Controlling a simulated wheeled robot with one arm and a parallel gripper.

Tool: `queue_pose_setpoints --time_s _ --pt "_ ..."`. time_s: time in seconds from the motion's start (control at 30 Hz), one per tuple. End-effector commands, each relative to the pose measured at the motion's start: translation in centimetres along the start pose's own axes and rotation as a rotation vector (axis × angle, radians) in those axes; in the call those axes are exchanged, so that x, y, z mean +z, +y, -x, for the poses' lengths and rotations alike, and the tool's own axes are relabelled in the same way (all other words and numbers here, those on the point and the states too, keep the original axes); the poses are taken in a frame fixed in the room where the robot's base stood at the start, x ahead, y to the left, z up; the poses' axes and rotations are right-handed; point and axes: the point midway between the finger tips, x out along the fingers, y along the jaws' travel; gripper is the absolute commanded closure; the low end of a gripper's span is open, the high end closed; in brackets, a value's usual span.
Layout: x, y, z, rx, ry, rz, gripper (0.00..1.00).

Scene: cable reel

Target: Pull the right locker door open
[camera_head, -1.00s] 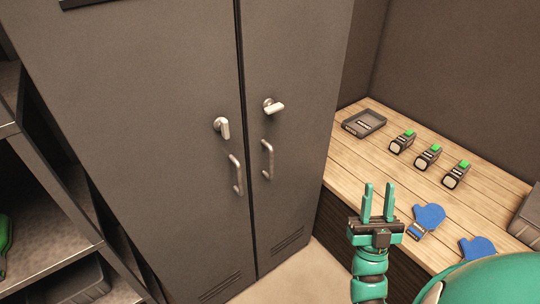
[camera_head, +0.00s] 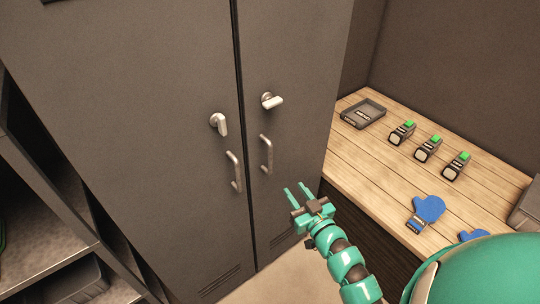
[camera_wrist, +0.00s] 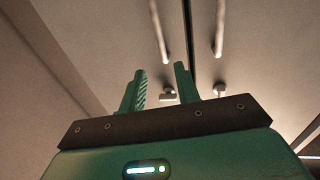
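The grey locker's right door (camera_head: 295,70) is shut flush beside the left door (camera_head: 140,110). Its vertical bar handle (camera_head: 267,154) is near the seam; in the wrist view, where the doors appear upside down, it shows at top left (camera_wrist: 160,32). The right door's latch (camera_head: 271,101) is turned sideways, while the left door's latch (camera_head: 220,124) points down. My teal gripper (camera_head: 296,190) is open and empty. It is below and right of the right handle, apart from it, with fingertips pointing up-left. The fingers also show apart in the wrist view (camera_wrist: 162,85).
The left door's handle (camera_head: 235,172) is close to the right one across the seam. A wooden workbench (camera_head: 375,170) on the right holds a tray (camera_head: 363,113), several green-topped devices (camera_head: 428,149) and blue gloves (camera_head: 427,211). Open shelving (camera_head: 50,255) stands at left.

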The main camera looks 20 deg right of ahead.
Motion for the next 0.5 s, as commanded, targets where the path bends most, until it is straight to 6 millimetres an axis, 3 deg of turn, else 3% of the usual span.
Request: queue_pose_setpoints --time_s 0.5 --pt "-0.4 -0.1 -7.6 -0.001 0.002 -0.004 0.68"
